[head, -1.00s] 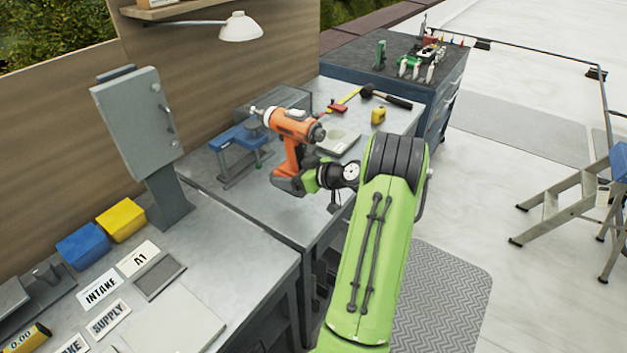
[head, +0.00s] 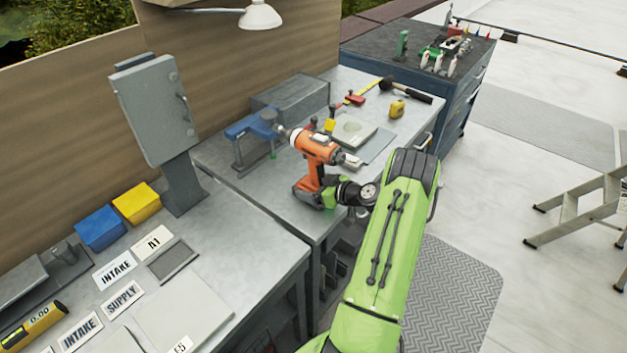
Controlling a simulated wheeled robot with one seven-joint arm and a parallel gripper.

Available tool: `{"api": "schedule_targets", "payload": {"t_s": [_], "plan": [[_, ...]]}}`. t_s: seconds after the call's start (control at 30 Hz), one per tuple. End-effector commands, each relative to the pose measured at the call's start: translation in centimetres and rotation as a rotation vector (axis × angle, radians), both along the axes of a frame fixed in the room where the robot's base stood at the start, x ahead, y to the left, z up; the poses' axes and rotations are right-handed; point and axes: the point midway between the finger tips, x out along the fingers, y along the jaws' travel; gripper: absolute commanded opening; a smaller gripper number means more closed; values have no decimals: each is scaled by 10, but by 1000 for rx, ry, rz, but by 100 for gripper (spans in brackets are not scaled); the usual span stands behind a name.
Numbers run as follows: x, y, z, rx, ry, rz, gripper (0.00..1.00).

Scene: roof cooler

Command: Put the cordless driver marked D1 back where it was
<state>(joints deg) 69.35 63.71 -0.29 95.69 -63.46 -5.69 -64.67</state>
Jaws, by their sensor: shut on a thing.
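The cordless driver (head: 316,148) is orange with a dark grey base. It is upright over the front part of the far grey workbench (head: 225,168). My gripper (head: 330,192) is shut on the lower part of its handle, from the right. I cannot tell whether the driver's base touches the bench top or hangs just above it. The D1 mark cannot be read in this view. My fingertips are mostly hidden by the driver and wrist.
A grey cabinet (head: 155,105) stands at left.

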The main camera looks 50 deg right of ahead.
Motion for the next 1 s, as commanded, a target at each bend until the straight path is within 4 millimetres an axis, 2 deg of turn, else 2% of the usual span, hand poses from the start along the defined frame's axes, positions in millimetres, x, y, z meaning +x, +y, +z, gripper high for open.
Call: {"api": "schedule_targets", "payload": {"t_s": [0.07, 0.3, 0.33, 0.4, 0.73, 1.0], "plan": [[2, 0, 5, -3, -9, 2, 0], [1, 0, 1, -2, -8, 2, 0], [0, 0, -2, 0, 0, 1, 87], [0, 0, -1, 0, 0, 1, 98], [-3, -1, 4, 0, 1, -1, 100], [-68, -7, 30, -1, 1, -6, 100]]}}
